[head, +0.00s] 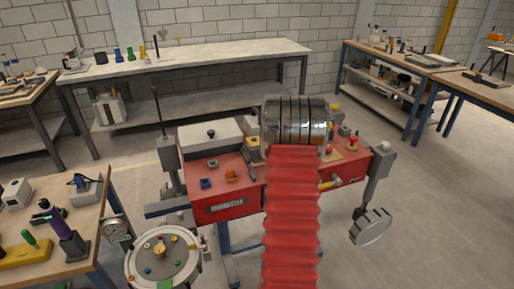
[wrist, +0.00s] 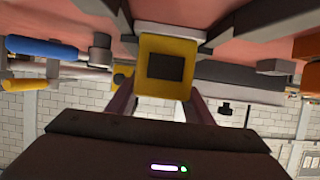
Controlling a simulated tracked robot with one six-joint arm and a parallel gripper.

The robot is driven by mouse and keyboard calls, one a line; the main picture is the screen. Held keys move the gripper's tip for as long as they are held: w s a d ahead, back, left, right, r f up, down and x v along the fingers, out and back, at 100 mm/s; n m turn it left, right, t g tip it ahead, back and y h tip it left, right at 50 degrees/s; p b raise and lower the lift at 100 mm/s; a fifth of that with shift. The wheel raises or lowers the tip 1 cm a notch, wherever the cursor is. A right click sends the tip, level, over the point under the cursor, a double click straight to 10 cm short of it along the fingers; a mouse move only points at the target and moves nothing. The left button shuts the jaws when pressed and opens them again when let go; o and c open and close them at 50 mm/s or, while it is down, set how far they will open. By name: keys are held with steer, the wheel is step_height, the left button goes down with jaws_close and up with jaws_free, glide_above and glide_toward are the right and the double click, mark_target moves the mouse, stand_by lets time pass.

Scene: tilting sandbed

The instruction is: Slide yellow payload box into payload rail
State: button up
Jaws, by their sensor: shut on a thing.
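The yellow payload box (wrist: 148,45) is in the middle of the wrist view, with a dark square on its near face. My gripper (wrist: 162,98) is shut on it, with one finger at each side. Beyond the box is the pinkish-red panel of the machine, seen at a steep angle. Grey blocks and bars stand beside the box on that panel; I cannot tell which of them is the payload rail, or whether the box touches it. In the head view my arm covers the middle of the machine and hides the gripper and box.
The red sandbed machine (head: 222,205) carries small blue, orange, red and yellow parts. A round dial plate (head: 185,262) stands at its front left and a grey handwheel (head: 371,228) at its right. Workbenches line the walls; floor on the right is clear.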

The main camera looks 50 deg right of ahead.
steer(key=shift+w+d+r, duration=0.1)
steer(key=shift+w, duration=0.05)
steer(key=o, duration=2.1)
steer(key=shift+c, duration=0.2)
steer(key=shift+r, duration=3.95)
